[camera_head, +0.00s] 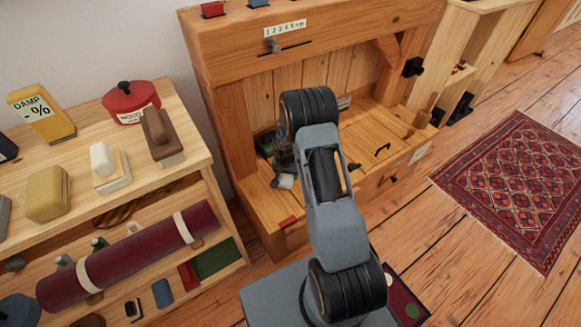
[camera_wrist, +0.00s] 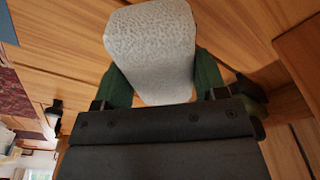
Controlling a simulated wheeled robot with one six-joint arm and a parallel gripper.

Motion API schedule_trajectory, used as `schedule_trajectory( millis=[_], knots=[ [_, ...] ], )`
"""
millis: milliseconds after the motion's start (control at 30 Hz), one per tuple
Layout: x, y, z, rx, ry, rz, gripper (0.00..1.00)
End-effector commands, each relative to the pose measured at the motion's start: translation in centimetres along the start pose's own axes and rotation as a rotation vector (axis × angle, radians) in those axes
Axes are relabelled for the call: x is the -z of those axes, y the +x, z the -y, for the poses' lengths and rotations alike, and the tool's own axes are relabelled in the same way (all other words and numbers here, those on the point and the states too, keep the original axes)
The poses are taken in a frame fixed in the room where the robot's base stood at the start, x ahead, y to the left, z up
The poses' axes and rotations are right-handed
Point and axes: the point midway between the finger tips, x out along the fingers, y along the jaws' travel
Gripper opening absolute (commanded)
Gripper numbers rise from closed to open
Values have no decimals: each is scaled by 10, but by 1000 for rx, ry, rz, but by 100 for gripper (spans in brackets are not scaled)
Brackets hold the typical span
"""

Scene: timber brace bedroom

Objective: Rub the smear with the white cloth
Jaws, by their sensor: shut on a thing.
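The white cloth (camera_wrist: 150,42) is a pale, textured, rounded pad in the wrist view. My gripper (camera_wrist: 162,80) is shut on it, with a dark green finger on each side. In the head view the white cloth (camera_head: 286,181) shows as a small pale patch at the end of my arm, low over the left part of the wooden bench top (camera_head: 262,203). I cannot tell if the cloth touches the wood. I cannot make out the smear in either view; my arm and the cloth hide part of the bench top.
The bench has a back panel and a beam with a slider (camera_head: 273,45) above. A dark green object (camera_head: 265,145) lies left of my gripper. A shelf at left holds a red pot (camera_head: 130,100), brushes and blocks. A patterned rug (camera_head: 520,185) lies on the floor at right.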

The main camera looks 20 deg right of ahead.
Motion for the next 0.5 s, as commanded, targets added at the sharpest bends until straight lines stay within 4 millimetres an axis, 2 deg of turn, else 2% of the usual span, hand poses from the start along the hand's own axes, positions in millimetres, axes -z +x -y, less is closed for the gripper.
schedule_trajectory(
  millis=[33, 500],
  knots=[
    [2, -11, 0, 2, 0, -4, 43],
    [7, -53, 1, 2, -2, -3, 43]
  ],
)
